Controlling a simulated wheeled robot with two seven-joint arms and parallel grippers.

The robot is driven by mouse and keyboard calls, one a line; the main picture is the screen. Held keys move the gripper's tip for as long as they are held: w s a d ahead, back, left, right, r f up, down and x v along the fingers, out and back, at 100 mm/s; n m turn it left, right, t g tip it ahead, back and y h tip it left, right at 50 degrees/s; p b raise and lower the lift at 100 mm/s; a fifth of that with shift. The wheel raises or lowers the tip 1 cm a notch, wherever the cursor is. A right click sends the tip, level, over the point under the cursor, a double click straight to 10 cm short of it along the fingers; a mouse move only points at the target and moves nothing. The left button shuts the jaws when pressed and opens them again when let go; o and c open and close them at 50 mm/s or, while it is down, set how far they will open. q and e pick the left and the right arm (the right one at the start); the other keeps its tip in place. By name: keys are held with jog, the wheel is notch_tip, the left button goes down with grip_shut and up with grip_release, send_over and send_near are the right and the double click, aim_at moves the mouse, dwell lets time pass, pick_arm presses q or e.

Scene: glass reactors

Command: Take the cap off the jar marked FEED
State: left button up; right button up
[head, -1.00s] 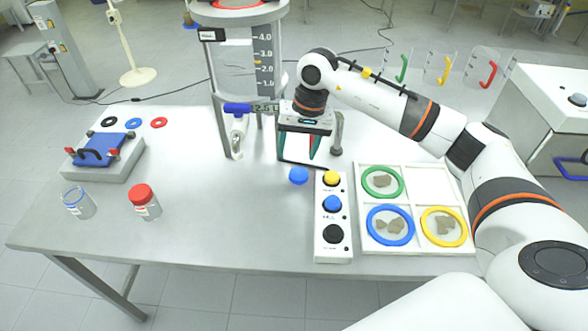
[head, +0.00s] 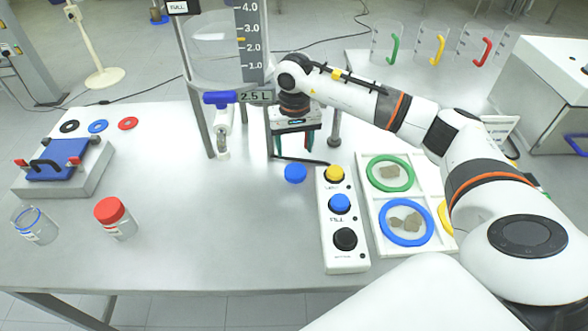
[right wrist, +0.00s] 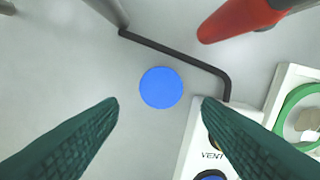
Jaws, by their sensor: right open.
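A clear jar with a blue ring at its rim (head: 36,226) stands uncapped at the left front of the table. A jar with a red cap (head: 112,216) stands to its right. Their labels are too small to read, so I cannot tell which is FEED. A round blue cap (head: 295,173) lies on the table beside the button box; it also shows in the right wrist view (right wrist: 161,88). My right gripper (head: 293,150) is open and empty above the table behind the cap. In the right wrist view the cap appears between and beyond its green fingers. My left gripper is out of view.
The button box (head: 343,222) and the tray with coloured rings (head: 432,161) lie right of the cap. The glass reactor (head: 225,55) with a blue-handled valve (head: 220,98) stands behind. A black bent rod (right wrist: 180,54) lies near the cap. The table between jars and cap is clear.

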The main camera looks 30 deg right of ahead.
aim_at(295, 171)
notch_tip(295, 171, down, 2)
jog(key=shift+s+f, duration=0.1)
jog(key=shift+f+p, duration=0.3)
notch_tip(295, 171, down, 4)
jog(key=shift+f+p, duration=0.1)
jog(key=shift+p, duration=0.85)
jog(key=shift+f, duration=0.5)
jog(key=c, duration=0.6)
